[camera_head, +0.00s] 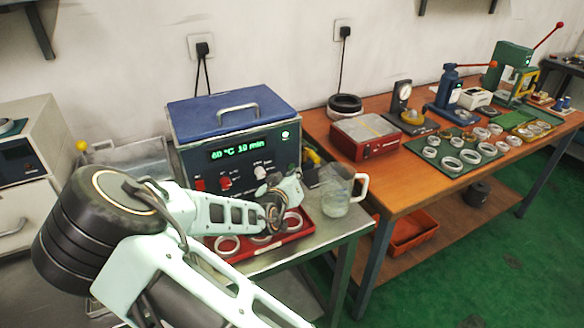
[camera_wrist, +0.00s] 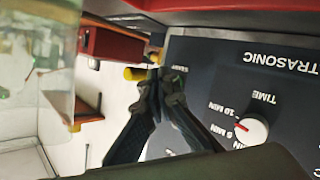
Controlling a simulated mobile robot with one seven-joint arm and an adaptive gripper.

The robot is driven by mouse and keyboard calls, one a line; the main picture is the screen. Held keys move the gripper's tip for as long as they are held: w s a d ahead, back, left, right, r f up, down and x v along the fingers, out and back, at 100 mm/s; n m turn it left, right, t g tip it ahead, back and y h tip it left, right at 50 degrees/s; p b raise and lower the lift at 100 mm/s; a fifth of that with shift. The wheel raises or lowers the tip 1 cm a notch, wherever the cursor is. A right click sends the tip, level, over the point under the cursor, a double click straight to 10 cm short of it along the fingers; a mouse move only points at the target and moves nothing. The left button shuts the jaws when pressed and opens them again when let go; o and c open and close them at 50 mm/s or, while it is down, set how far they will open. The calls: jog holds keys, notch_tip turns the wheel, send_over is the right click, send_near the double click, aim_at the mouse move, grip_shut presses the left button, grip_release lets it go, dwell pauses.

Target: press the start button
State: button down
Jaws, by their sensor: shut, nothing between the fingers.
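The ultrasonic cleaner (camera_head: 230,112) has a blue lid and a dark front panel. Its green display (camera_head: 236,150) reads 60 °C 10 min. My gripper (camera_head: 296,182) is in front of the panel's lower right part. In the wrist view, my gripper (camera_wrist: 160,78) is shut and empty, with its fingertips close to the panel (camera_wrist: 215,75) beside a small label. I cannot tell whether they touch it. The start button is not clearly visible; the fingertips may hide it. The white time knob (camera_wrist: 250,130) shows to the right of the fingers.
A red tray (camera_head: 262,246) with metal rings lies under my arm. A glass beaker (camera_head: 336,192) stands right of my gripper and looms at the left in the wrist view (camera_wrist: 38,60). A yellow-handled part (camera_head: 311,156) sticks out at the cleaner's right side. An orange workbench (camera_head: 400,190) stands further right.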

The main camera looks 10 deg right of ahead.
jog(key=shift+s+d+p, duration=0.1)
jog(key=shift+s+d, duration=0.2)
jog(key=shift+s, duration=0.65)
jog(key=shift+s+d+p, duration=0.1)
jog(key=shift+s+d, duration=0.2)
jog(key=shift+s, duration=0.7)
jog(key=shift+s+d+p, duration=0.1)
jog(key=shift+s+d, duration=0.2)
jog(key=shift+s, duration=0.65)
